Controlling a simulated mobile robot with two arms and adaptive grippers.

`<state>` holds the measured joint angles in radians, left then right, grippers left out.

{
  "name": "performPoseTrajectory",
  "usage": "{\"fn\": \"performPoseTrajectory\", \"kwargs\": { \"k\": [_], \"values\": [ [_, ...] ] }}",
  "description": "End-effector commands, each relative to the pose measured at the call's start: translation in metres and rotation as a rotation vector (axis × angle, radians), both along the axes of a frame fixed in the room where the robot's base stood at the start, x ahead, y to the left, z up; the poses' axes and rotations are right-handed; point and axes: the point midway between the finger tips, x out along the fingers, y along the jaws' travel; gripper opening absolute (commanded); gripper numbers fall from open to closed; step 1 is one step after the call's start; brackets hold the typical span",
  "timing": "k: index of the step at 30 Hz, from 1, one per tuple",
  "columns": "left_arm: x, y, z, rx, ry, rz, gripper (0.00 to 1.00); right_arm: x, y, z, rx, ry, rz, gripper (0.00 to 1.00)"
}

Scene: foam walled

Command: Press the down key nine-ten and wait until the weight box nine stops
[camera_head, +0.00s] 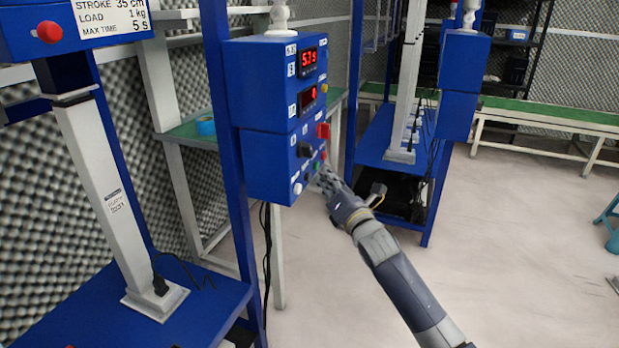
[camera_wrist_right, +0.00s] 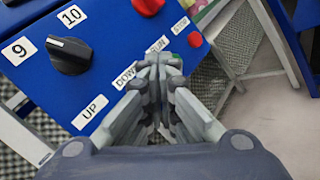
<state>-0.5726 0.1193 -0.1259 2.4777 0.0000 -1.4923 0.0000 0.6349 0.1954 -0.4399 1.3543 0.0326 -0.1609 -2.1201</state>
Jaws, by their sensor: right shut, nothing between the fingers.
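The blue control box (camera_head: 270,85) hangs on a blue post in the head view. Its upper display, beside a label 9, reads about 5.1 s in red; a lower display (camera_head: 308,98) is beside label 10. In the right wrist view, a black selector knob (camera_wrist_right: 69,55) sits beside labels 9 and 10. The UP label (camera_wrist_right: 90,111) and DOWN label (camera_wrist_right: 127,75) show, but the down key is hidden by my fingers. My right gripper (camera_wrist_right: 163,68) is shut and empty, its tips at the panel near DOWN and RUN; contact cannot be told. No weight box is clearly identifiable.
A blue unit (camera_head: 75,28) marked stroke 35 cm, load 1 kg stands left by a white column (camera_head: 100,190) on a blue base. A red button (camera_head: 323,131) is on the control box. Another blue rig (camera_head: 380,140) stands behind. The floor at right is mostly clear.

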Motion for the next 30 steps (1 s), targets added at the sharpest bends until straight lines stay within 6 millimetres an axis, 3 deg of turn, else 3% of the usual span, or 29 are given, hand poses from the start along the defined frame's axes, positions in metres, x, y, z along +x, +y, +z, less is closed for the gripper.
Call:
{"fn": "performPoseTrajectory", "kwargs": {
  "k": [30],
  "values": [
    [0.0023, -0.0009, 0.0000, -0.003, -0.010, -0.001, 0.40, 0.0044, 0.0095, 0.0003, 0.000, 0.000, 0.000, 0.00]
  ]
}}
